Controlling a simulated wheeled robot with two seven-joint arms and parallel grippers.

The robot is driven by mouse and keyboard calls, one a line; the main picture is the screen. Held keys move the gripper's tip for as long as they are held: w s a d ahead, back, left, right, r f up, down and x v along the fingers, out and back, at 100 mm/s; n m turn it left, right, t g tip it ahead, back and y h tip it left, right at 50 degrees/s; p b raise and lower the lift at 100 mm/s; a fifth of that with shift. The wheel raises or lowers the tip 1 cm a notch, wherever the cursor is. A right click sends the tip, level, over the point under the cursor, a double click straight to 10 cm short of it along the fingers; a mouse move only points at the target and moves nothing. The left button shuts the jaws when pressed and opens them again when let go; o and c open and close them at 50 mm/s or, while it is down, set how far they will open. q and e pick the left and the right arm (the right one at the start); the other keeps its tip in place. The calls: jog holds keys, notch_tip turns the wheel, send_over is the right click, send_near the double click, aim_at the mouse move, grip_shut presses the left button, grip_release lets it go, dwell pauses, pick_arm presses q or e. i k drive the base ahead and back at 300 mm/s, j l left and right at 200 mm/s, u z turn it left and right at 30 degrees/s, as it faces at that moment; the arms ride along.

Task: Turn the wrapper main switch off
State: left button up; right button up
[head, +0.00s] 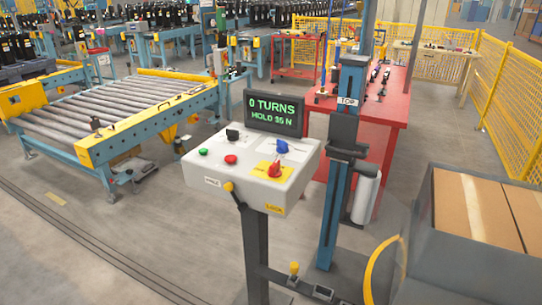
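The wrapper control box (222,182) is a pale panel on a dark post in the middle of the head view. A red rotary knob on a yellow plate (274,169) sits at its right front; it looks like the main switch, but its marking and exact position are too small to read. A blue knob (282,146) and a black knob (232,134) are behind it. A green button (203,152) and a red button (231,159) are at the left. The display (274,113) reads "0 TURNS HOLD 35 N". Neither gripper is in view.
The blue wrapper mast (329,215) with a film roll (366,195) stands right of the box. A grey crate with cartons (478,212) is at the lower right. A roller conveyor (115,103) is left, a red table (388,105) behind. Floor left of the post is clear.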

aim_at(273, 172)
jog(key=i+j+z, duration=0.2)
jog(key=j, duration=0.15)
jog(key=i+j+z, duration=0.2)
jog(key=j, duration=0.2)
jog(key=i+j+z, duration=0.2)
jog(key=j, duration=0.2)
jog(key=j+z, duration=0.15)
jog(key=j, duration=0.3)
jog(key=i+j+z, duration=0.2)
jog(key=j, duration=0.25)
jog(key=k, duration=0.1)
